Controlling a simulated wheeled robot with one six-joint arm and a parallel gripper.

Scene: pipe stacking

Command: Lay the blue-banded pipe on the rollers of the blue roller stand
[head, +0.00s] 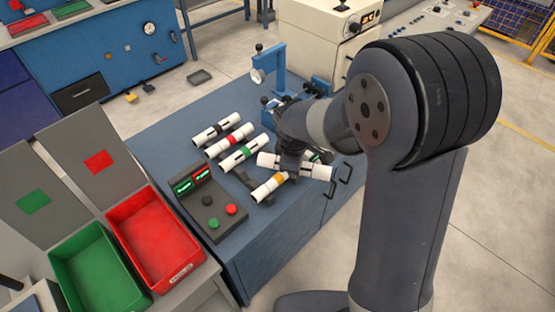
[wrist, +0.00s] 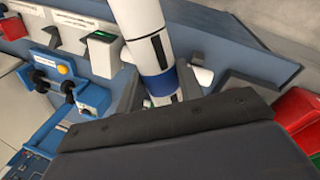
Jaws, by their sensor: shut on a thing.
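My gripper (head: 291,160) is shut on a white pipe (head: 318,172) and holds it above the bench. In the wrist view the pipe (wrist: 143,25) runs up the picture between the two grey fingers (wrist: 160,90), and its blue band (wrist: 160,86) lies at the grip. The band is hidden in the head view. A blue stand (head: 278,68) rises at the bench's far end, partly behind my arm. A blue fixture with black roller-like parts (wrist: 55,84) shows at left in the wrist view; I cannot tell whether the two are one thing.
Pipes with black (head: 217,130), red (head: 231,139), green (head: 244,152) and orange (head: 270,185) bands lie on the blue bench (head: 180,115). A control box (head: 205,205) stands beside them. A red bin (head: 155,240) and a green bin (head: 100,275) are at left.

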